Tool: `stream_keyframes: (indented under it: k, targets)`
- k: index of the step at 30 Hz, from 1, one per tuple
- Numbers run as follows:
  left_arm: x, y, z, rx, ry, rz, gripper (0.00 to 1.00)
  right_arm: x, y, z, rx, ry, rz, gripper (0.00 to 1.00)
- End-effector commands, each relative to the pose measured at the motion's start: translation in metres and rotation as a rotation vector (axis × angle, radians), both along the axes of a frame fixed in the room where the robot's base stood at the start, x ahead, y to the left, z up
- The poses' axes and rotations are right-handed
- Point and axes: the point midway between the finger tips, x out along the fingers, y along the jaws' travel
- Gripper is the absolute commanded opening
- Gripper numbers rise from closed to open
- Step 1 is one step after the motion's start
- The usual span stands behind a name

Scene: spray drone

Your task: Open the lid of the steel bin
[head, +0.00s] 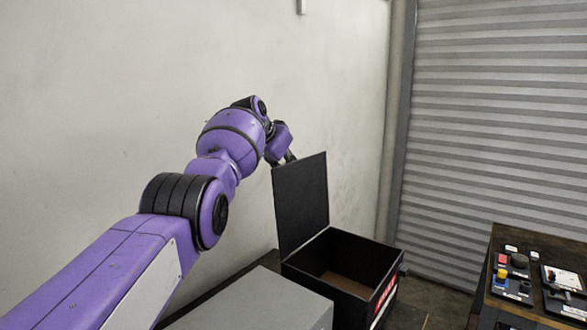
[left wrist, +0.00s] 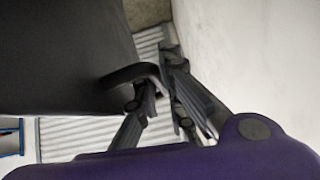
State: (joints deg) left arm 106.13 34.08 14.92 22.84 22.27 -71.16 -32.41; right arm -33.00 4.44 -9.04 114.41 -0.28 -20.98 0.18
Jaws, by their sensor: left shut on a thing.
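A black open-topped bin (head: 376,248) stands in the lower middle of the head view, with a red and white label on its side. Its flat black lid (head: 302,203) stands nearly upright along the left side, so the brownish inside shows. My left gripper (left wrist: 160,80) is at the lid's upper edge; in the head view its fingertips are hidden behind the lid. In the left wrist view the fingers are shut on a curved dark handle (left wrist: 128,73) at the edge of the dark lid panel (left wrist: 65,60). My right gripper is out of view.
A grey flat-topped box (head: 255,304) sits in front of the bin. A pale wall (head: 110,90) rises close behind my left arm. A ribbed shutter (head: 500,120) stands at the right. A dark table (head: 505,255) at lower right carries small control boxes (head: 512,286).

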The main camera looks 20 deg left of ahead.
Motion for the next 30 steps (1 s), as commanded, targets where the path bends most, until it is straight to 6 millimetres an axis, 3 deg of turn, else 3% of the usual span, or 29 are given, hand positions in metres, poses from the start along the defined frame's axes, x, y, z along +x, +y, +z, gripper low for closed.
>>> stream_keyframes:
  k: [15,16,18,30]
  targets:
    - [0.000,0.003,-0.002,0.004,0.002,0.002,0.00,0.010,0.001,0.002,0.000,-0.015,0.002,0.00]
    - [0.000,0.003,-0.002,0.004,0.002,0.002,0.11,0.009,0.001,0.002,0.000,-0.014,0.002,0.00]
    - [0.000,0.003,-0.003,0.003,0.003,0.001,0.17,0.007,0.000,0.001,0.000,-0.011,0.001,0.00]
    - [-0.002,0.003,-0.001,0.001,0.004,0.002,0.17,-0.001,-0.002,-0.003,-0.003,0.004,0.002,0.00]
